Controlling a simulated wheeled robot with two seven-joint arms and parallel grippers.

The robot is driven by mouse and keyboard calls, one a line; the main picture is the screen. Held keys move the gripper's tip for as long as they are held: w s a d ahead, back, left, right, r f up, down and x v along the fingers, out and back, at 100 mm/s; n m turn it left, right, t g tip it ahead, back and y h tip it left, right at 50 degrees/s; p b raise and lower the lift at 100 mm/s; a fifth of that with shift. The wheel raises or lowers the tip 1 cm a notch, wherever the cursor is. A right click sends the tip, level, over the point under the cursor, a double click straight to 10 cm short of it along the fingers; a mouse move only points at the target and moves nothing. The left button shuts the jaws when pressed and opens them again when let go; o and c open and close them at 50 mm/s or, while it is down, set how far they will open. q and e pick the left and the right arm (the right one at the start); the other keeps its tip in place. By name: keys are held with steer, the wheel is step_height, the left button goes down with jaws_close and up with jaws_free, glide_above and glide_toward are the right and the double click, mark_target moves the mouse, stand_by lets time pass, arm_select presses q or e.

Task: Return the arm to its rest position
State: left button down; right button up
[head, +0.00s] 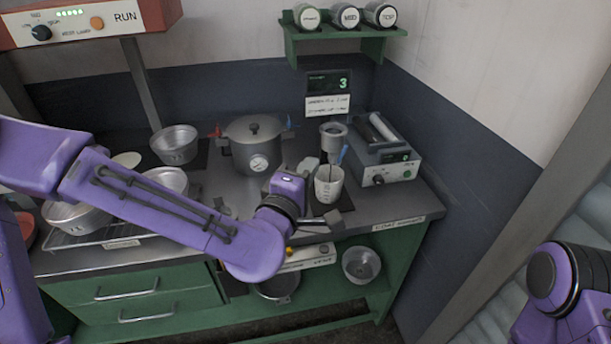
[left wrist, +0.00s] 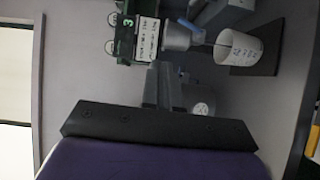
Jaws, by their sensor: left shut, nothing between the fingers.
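My left arm (head: 170,205) reaches in from the left across the front of the counter. Its gripper (head: 334,219) is shut and empty, just in front of the white measuring cup (head: 328,184) near the counter's front edge. In the left wrist view the dark gripper body (left wrist: 160,125) fills the lower middle, and the cup (left wrist: 238,47) stands at the upper right. My right arm (head: 565,285) shows only in part at the lower right of the head view, and its fingers are not visible.
A lidded pot with a gauge (head: 253,147) stands mid-counter. Several metal pans, one of them (head: 174,144) at the back, are on the left. A grey device (head: 382,155) stands on the right. A green shelf (head: 345,32) holds jars above. A pan (head: 361,264) sits below the counter.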

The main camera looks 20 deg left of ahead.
arm_select(q)
steer(key=shift+s+a+r, duration=0.1)
steer(key=shift+s+a, duration=0.1)
steer(key=shift+s, duration=0.2)
